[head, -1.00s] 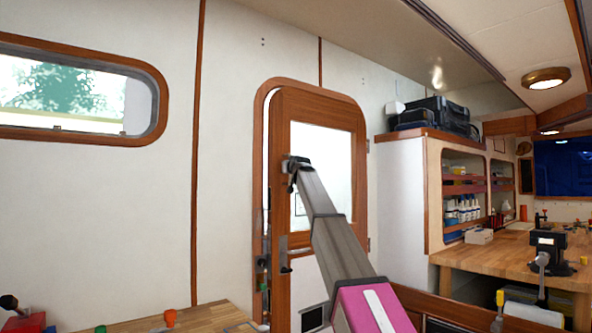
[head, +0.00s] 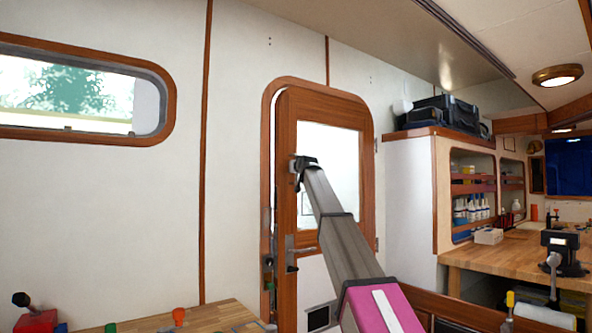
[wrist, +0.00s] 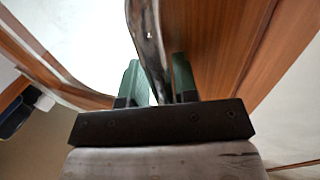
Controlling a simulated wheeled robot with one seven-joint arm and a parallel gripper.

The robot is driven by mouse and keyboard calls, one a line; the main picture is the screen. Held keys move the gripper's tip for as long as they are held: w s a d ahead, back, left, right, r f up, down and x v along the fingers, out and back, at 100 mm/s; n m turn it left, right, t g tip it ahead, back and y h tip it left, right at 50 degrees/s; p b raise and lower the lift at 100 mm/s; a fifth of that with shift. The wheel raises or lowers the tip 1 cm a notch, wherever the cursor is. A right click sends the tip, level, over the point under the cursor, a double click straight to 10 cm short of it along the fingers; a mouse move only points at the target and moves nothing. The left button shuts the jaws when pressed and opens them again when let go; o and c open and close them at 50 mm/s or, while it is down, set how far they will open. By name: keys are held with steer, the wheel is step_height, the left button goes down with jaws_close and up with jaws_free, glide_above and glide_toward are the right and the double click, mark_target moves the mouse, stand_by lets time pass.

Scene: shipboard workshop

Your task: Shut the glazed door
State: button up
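The glazed door (head: 352,262), wooden with a pale pane, stands slightly ajar in its rounded wooden frame (head: 267,130). A narrow gap runs down its left edge. Its lever handle (head: 298,250) is on the left stile, below the pane. My gripper (head: 297,172) is at the upper left stile, above the handle. In the wrist view my gripper (wrist: 160,82) has two green fingers apart, with a dark, shiny strip between them. A sliver of light shows beside the left finger, so the strip is not visibly clamped. Contact with the door is unclear.
A wooden bench (head: 215,318) with coloured-handled tools is at the lower left. A shelf unit (head: 410,195) and a workbench (head: 500,255) with a vise (head: 562,250) stand on the right. A small window (head: 75,95) is in the left wall.

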steer(key=v, duration=1)
steer(key=shift+s, duration=0.15)
steer(key=shift+d, duration=0.1)
steer(key=s+d+f+g+h, duration=0.1)
steer(key=s+d+f+g, duration=0.2)
steer(key=f, duration=1.3)
steer(key=s+d+f+m+g+h, duration=0.1)
steer(key=s+d+f+g, duration=0.1)
steer(key=f, duration=1.5)
steer(key=s+d+f+g+h, duration=0.1)
steer(key=s+d+f+g, duration=0.2)
steer(key=f, duration=1.3)
steer(key=s+d+f+g, duration=0.2)
steer(key=s+f+g, duration=0.1)
steer(key=s+f, duration=0.8)
steer(key=s+d+f+m+g+h, duration=0.1)
steer(key=s+d+f+g, duration=0.2)
steer(key=s+f, duration=0.8)
steer(key=s+d+f+m+g, duration=0.1)
steer(key=s+d+f+g, duration=0.2)
steer(key=s+f, duration=0.8)
steer(key=shift+d+f+h, duration=0.25)
steer(key=shift+f+h, duration=0.05)
steer(key=shift+f, duration=0.35)
